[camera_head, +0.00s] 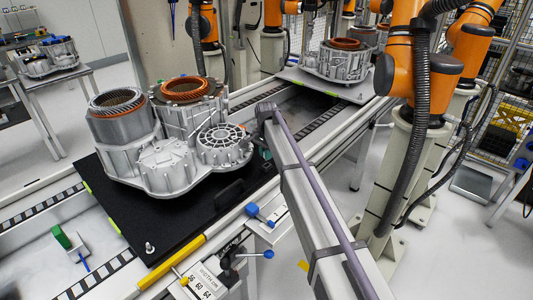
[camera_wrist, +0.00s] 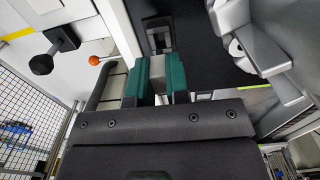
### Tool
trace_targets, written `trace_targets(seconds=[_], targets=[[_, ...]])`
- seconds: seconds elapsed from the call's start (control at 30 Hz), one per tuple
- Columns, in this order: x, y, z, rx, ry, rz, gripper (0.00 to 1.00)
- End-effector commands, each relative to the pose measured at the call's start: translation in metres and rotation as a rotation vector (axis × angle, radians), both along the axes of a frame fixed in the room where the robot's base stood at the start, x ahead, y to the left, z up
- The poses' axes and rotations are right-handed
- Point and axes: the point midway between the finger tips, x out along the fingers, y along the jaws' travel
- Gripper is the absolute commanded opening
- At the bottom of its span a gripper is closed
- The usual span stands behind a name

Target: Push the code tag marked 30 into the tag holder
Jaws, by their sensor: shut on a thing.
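My gripper (camera_wrist: 157,72) shows in the wrist view with two teal fingers shut on a small grey block, which I take to be the code tag (camera_wrist: 157,66). No number can be read on it. Just beyond the fingertips is a dark frame with a slot, probably the tag holder (camera_wrist: 159,38). I cannot tell whether the tag touches it. In the head view a bit of teal at my gripper (camera_head: 265,150) shows at the arm's far end, beside the housing. The tag and its contact are hidden there.
The grey stator housing (camera_head: 165,150) stands on a black pallet (camera_head: 118,205), close to my gripper. A yellow bar (camera_head: 172,262) and small knobs line the near rail edge. The wrist view shows a black knob (camera_wrist: 42,64) and an orange ball (camera_wrist: 94,60) at left.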

Motion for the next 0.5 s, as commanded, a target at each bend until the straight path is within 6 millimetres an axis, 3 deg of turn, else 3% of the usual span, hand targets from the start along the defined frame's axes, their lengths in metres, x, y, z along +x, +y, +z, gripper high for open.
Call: trace_targets(seconds=[0.17, 0.5], targets=[[0.0000, 0.0000, -0.0167, 0.000, 0.000, 0.000, 0.00], [0.0000, 0.0000, -0.0149, 0.000, 0.000, 0.000, 0.00]])
